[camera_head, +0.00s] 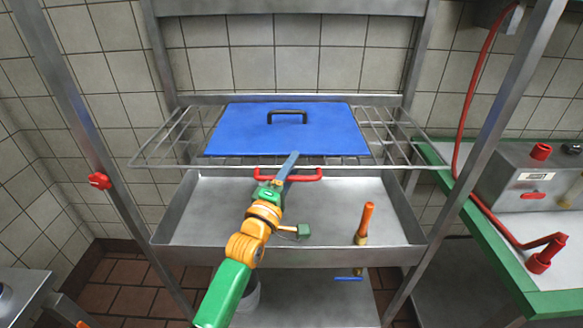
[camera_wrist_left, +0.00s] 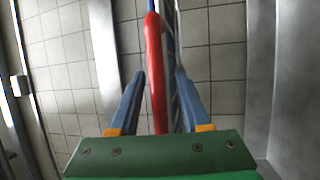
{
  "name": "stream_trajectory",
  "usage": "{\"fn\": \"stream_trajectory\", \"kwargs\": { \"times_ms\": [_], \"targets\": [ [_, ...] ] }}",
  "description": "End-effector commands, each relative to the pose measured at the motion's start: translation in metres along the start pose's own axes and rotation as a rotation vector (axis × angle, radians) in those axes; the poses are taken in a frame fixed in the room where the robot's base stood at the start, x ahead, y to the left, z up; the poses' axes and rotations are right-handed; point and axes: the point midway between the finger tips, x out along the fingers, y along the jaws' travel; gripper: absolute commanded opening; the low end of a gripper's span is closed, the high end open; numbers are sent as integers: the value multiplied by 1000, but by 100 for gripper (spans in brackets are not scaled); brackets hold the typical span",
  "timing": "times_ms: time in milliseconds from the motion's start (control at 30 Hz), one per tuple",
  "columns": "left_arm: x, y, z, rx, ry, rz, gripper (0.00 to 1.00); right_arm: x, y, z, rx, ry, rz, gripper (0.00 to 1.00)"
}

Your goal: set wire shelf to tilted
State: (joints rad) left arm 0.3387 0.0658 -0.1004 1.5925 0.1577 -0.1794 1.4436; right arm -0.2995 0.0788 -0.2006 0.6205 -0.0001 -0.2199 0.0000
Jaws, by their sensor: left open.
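The wire shelf (camera_head: 388,130) spans the metal rack above a tray and looks roughly level. A red handle (camera_head: 310,177) is fixed to its front edge. My left gripper (camera_head: 286,168) is at this handle. In the left wrist view the red handle (camera_wrist_left: 154,60) runs between the two blue fingers of the left gripper (camera_wrist_left: 158,76). The fingers are open, with gaps beside the handle. Part of the handle is hidden by the gripper in the head view. My right gripper is not in view.
A blue board (camera_head: 240,130) with a black handle (camera_head: 287,115) lies on the shelf. Below is a metal tray (camera_head: 190,225), with an orange-handled tool (camera_head: 365,220) at its right. Slanted rack posts stand on both sides. A green-edged counter (camera_head: 500,255) with a red hose is at the right.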

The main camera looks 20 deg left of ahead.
Motion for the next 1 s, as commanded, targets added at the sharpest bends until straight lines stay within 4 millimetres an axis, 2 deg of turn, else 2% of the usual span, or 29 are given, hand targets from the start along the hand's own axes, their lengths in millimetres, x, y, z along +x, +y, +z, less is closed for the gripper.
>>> {"fn": "stream_trajectory", "kwargs": {
  "times_ms": [100,133,300,1000],
  "targets": [
    [0,0,0,0,0,0,47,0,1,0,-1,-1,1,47],
    [0,0,0,0,0,0,45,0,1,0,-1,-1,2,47],
    [0,0,0,0,0,1,0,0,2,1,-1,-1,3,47],
    [0,5,-1,2,2,14,0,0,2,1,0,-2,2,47]
  ]
}}
